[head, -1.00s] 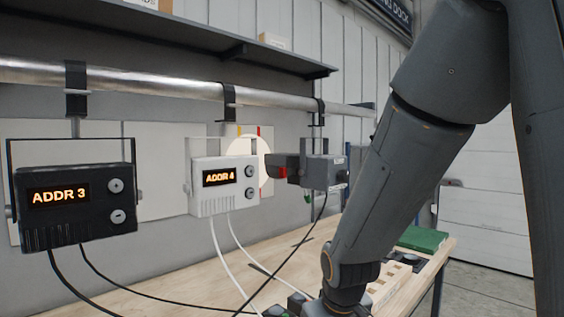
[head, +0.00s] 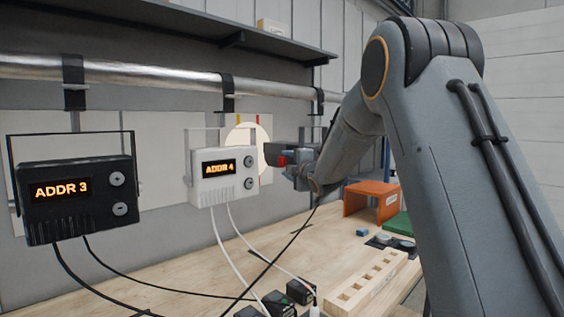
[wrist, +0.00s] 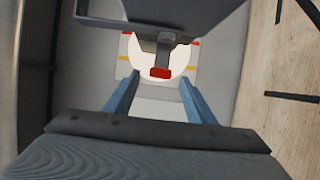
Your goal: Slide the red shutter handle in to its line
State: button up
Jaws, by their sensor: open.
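The red shutter handle (wrist: 160,73) is a small red block at the end of a grey stem, under a dark grey lamp housing (wrist: 160,14) in the wrist view. It also shows in the head view as a red spot at the left of the hanging grey unit (head: 298,160). My gripper (wrist: 159,84) is open, its two blue fingers either side of the handle in the picture, with visible gaps; I cannot tell whether the tips reach its depth. Behind is a pale panel (wrist: 126,72) with a bright round patch, red and yellow marks.
A black ADDR 3 unit (head: 80,200) and a white ADDR 4 unit (head: 216,178) hang left from a metal pipe (head: 150,87). Cables hang to the wooden bench (head: 190,265). The bench holds a slotted wooden block (head: 368,282), small black boxes and an orange stand (head: 368,198).

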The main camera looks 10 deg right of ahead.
aim_at(283, 163)
jog(key=shift+w+a+p, duration=0.2)
jog(key=shift+w+p, duration=0.15)
jog(key=shift+w, duration=0.55)
jog(key=shift+w+a+p, duration=0.2)
jog(key=shift+w+p, duration=0.15)
jog(key=shift+w, duration=0.6)
jog(key=shift+w+a+p, duration=0.2)
jog(key=shift+w+p, duration=0.15)
jog(key=shift+w, duration=0.55)
